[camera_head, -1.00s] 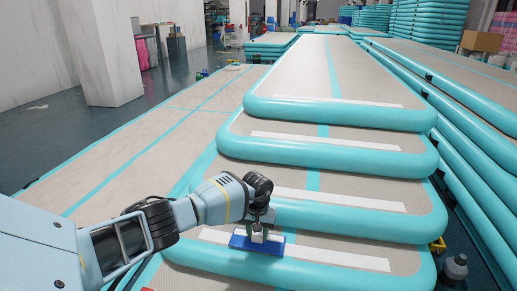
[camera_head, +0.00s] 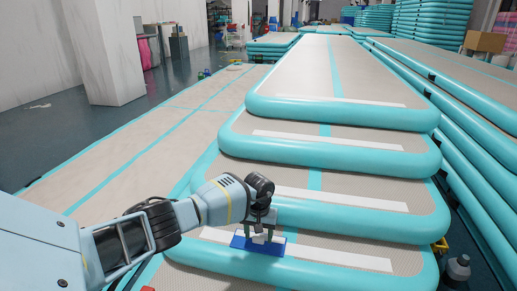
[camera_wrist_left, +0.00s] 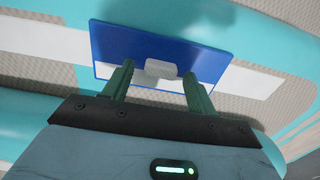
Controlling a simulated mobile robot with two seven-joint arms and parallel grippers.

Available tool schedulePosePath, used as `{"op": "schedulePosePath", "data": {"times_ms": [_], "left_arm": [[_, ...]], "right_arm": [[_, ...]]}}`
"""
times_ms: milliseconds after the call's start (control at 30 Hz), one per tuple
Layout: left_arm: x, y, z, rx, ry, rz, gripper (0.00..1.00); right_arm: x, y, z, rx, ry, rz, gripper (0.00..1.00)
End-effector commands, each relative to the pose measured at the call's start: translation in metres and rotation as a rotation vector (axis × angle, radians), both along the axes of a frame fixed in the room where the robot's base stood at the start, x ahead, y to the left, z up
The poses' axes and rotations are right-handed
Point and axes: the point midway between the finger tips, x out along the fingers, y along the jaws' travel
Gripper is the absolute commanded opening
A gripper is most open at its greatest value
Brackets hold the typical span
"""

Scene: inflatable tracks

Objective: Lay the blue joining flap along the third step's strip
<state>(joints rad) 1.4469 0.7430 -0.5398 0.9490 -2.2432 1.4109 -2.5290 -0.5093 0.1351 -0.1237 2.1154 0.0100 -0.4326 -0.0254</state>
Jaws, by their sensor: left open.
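The blue joining flap (camera_head: 258,246) is a flat blue rectangle with a small pale tab on top. It lies over the left part of the white strip (camera_head: 340,258) on the nearest step in the head view, roughly in line with it. In the left wrist view, the flap (camera_wrist_left: 200,50) has strip showing on both sides and a white edge below it. My left gripper (camera_head: 258,232) is just above the flap. Its two fingers (camera_wrist_left: 155,82) are apart, one on each side of the pale tab, with gaps visible. My right gripper is not in view.
Teal-edged inflatable steps rise away from me, with more white strips, such as the one above (camera_head: 340,198). Stacked tracks (camera_head: 475,155) stand close on the right. A flat track (camera_head: 130,150) lies left. A dark bottle-like object (camera_head: 458,267) stands at the lower right.

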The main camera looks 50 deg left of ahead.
Motion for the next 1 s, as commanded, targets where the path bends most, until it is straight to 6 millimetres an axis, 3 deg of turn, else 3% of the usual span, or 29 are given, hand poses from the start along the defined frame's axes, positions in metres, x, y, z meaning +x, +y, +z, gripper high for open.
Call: {"op": "schedulePosePath", "data": {"times_ms": [600, 800, 1000], "left_arm": [[0.000, 0.001, 0.107, 0.001, -0.003, 0.000, 0.57], [0.000, 0.000, 0.121, 0.001, -0.001, 0.000, 0.57], [0.000, 0.000, 0.122, -0.001, 0.001, 0.000, 0.57]], "right_arm": [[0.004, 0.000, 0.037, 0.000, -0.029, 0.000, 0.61], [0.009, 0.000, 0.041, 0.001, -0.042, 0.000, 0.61], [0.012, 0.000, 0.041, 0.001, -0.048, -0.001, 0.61]]}}
